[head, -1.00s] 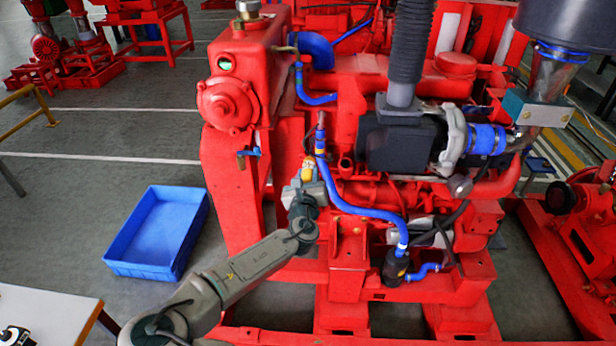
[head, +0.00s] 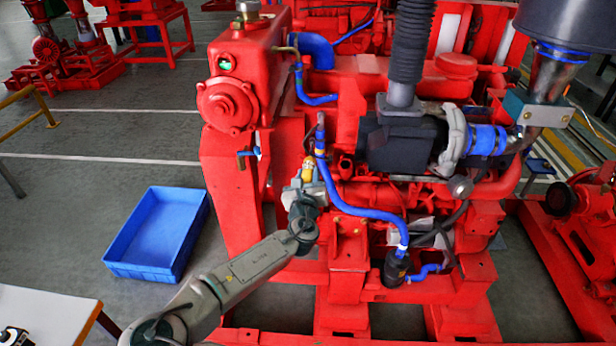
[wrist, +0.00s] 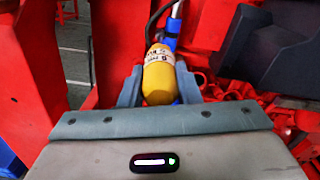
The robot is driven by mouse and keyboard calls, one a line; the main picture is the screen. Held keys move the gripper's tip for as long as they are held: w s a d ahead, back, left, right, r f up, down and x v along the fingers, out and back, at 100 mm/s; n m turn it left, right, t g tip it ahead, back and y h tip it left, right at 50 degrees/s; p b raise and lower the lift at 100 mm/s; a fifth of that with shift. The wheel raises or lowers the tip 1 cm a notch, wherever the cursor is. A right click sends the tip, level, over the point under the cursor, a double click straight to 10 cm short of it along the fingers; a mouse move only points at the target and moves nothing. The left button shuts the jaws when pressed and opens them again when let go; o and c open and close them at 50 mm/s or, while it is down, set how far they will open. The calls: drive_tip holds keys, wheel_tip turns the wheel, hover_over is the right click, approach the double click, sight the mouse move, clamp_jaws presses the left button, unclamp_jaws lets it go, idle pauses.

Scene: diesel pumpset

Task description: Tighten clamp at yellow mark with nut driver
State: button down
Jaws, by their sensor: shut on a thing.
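My gripper (wrist: 158,90) is shut on the yellow handle of the nut driver (wrist: 159,78). The driver points up and away from my gripper, toward the blue hose (wrist: 173,27). In the head view, the yellow handle (head: 308,170) shows just above my gripper (head: 306,182), beside the upper end of the blue hose (head: 352,208). A small yellow mark (head: 320,152) is on that upper end, close to the driver. The clamp is too small to make out, and I cannot tell whether the driver's tip is seated on it.
The red engine (head: 350,105) crowds close around my gripper, with a black turbo housing (head: 397,146) to the right. A blue crate (head: 128,268) stands on the floor at left. A white-topped table (head: 45,310) is at the lower left. Floor between crate and engine is clear.

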drive_tip(key=shift+w, duration=0.5)
idle(0.3)
